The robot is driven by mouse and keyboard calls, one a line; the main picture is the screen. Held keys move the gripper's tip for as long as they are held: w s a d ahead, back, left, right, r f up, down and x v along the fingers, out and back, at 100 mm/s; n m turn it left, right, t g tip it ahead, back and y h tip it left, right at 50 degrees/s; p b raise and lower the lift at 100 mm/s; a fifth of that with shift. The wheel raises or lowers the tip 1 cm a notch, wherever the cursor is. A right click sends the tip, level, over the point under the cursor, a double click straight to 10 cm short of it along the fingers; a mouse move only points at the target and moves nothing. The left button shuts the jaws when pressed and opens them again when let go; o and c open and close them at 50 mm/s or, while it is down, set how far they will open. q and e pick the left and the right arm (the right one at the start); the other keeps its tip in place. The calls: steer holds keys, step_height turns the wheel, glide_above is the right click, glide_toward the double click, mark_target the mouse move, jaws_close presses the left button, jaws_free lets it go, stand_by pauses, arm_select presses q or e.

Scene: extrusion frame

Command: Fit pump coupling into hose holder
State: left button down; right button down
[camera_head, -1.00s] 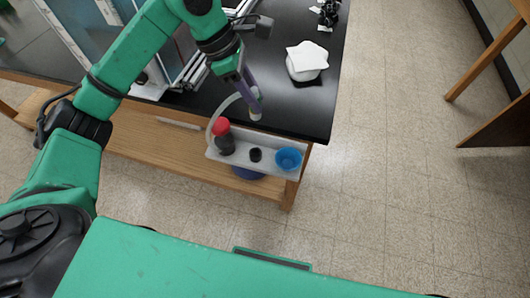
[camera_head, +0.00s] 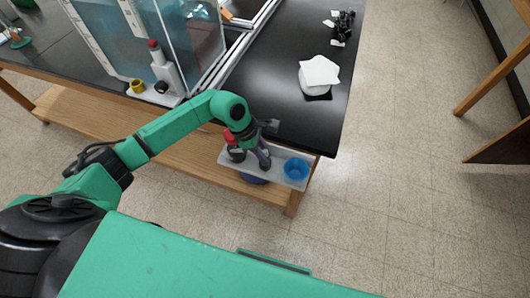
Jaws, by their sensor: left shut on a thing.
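My left gripper (camera_head: 262,158) is low over the pale grey tray (camera_head: 225,158) on the side of the bench, pointing down. It is shut on the pump coupling, which my fingers and wrist mostly hide here. A small black round fitting, perhaps the hose holder, is also hidden behind the gripper, so I cannot tell whether the coupling touches it. A bottle with a red cap (camera_head: 230,138) stands in the tray just left of the gripper, partly covered by it. My right gripper is not in view.
A blue cup (camera_head: 296,169) sits at the tray's right end, close to my gripper. The black bench top (camera_head: 290,110) is clear above the tray. White cloths (camera_head: 319,73) lie near its right edge. A glass-panelled frame (camera_head: 190,45) stands at the back left.

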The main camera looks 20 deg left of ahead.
arm_select(q)
steer(key=shift+f, duration=0.2)
steer(key=c, duration=0.6)
jaws_free()
steer(key=shift+r, duration=0.1)
steer(key=shift+r, duration=0.1)
steer(key=b+v, duration=0.2)
steer(key=v, duration=1)
steer(key=shift+b, duration=0.35)
